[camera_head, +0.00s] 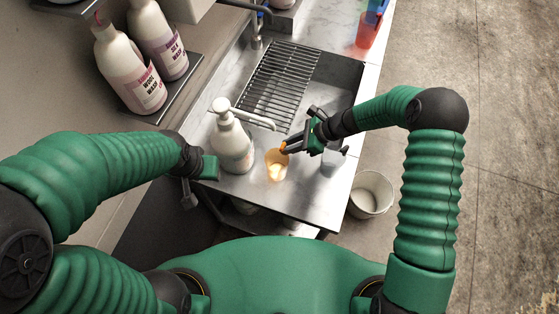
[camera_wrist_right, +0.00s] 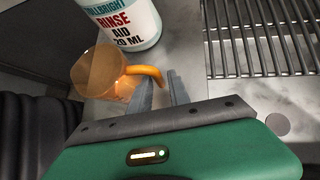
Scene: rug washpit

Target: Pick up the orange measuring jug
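The orange measuring jug (camera_head: 277,167) stands on the steel counter, just right of a white pump bottle. It is see-through, and in the right wrist view the jug (camera_wrist_right: 98,72) has its curved handle pointing at my fingers. My right gripper (camera_head: 287,146) is at the handle. In the wrist view the right gripper's fingers (camera_wrist_right: 163,88) are apart, with the handle's end at the gap between their tips; I cannot tell whether they touch it. My left gripper (camera_head: 200,181) hangs at the counter's left front corner, away from the jug; its fingers do not show clearly.
The pump bottle (camera_head: 231,145) stands close left of the jug. A clear cup (camera_head: 332,161) is right of it. A wire rack (camera_head: 278,83) lies behind. Large wash bottles (camera_head: 130,70) stand on a shelf at left. A white bucket (camera_head: 370,194) is on the floor.

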